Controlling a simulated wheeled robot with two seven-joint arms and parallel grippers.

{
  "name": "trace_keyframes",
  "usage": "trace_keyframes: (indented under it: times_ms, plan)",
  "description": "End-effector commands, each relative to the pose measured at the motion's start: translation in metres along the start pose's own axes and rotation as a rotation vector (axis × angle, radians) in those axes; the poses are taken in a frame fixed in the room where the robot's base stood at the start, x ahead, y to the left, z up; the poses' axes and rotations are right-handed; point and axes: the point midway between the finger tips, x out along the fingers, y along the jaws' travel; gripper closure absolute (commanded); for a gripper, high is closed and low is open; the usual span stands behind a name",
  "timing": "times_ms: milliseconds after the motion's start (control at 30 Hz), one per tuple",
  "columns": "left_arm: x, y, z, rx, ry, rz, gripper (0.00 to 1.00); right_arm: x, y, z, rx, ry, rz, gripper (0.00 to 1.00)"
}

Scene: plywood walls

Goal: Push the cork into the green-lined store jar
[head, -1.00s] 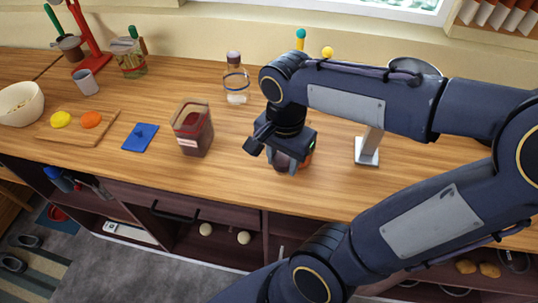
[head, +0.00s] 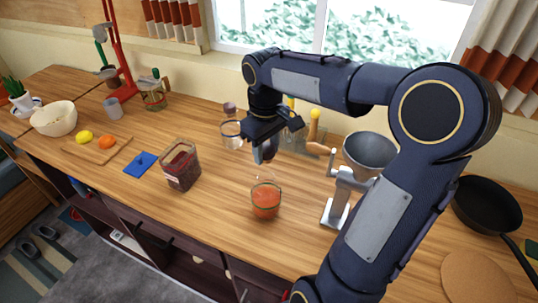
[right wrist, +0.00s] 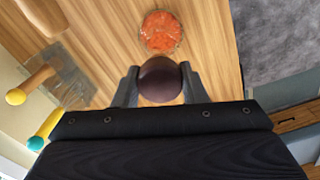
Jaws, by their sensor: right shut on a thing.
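My right gripper (head: 262,146) is shut on a dark brown, rounded cork (right wrist: 160,82), which sits between the two fingers in the right wrist view. The gripper holds it above the counter, behind and above a clear glass jar of orange-red contents (head: 266,203). This jar stands upright and open, and it shows from above in the wrist view (right wrist: 160,32), apart from the cork. I cannot make out a green lining on it. A clear jar with a blue band (head: 232,134) stands behind the gripper, partly hidden. My left gripper is not in view.
A red-brown filled container (head: 181,167) stands left of the orange-filled jar, beside a blue flat piece (head: 140,163). A grinder with a grey hopper (head: 369,154) stands to the right. A black pan (head: 488,207) lies far right. The counter around the orange-filled jar is clear.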

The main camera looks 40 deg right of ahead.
Motion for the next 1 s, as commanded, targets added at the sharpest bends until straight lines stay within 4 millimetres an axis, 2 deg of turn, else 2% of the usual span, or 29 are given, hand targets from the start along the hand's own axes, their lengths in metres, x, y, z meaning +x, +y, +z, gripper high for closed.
trace_keyframes:
  times_ms: [267,700,1000]
  plan:
    - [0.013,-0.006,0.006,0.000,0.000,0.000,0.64,0.017,0.000,0.000,-0.003,0.000,0.000,0.83]
    - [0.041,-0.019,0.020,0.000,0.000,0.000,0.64,0.057,0.000,0.000,-0.001,0.000,0.000,0.83]
    - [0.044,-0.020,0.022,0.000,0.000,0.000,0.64,0.064,0.000,0.000,-0.001,0.000,0.001,0.83]
